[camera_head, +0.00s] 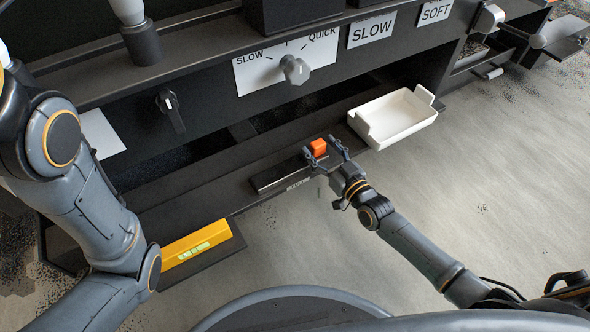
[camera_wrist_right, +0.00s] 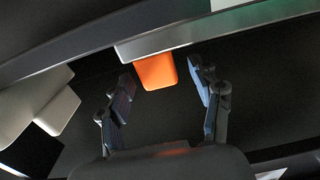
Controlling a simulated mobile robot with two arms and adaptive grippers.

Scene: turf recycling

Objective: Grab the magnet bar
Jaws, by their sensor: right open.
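The magnet bar appears to be the dark bar (camera_head: 278,177) with an orange block (camera_head: 318,147) at its right end, lying on the dark ledge of the machine. In the right wrist view the orange block (camera_wrist_right: 155,71) juts from a long grey bar (camera_wrist_right: 215,32). My right gripper (camera_head: 325,154) is open at the orange end. In the right wrist view its fingers (camera_wrist_right: 165,88) stand apart on either side of the block, with visible gaps, and hold nothing. My left arm shows at the left, but its gripper is out of view.
A white tray (camera_head: 431,101) sits on the ledge right of the bar. A yellow level-like block (camera_head: 196,246) lies at the lower left. A grey knob (camera_head: 294,69) and a black lever (camera_head: 171,110) stick out from the panel. Open floor lies to the right.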

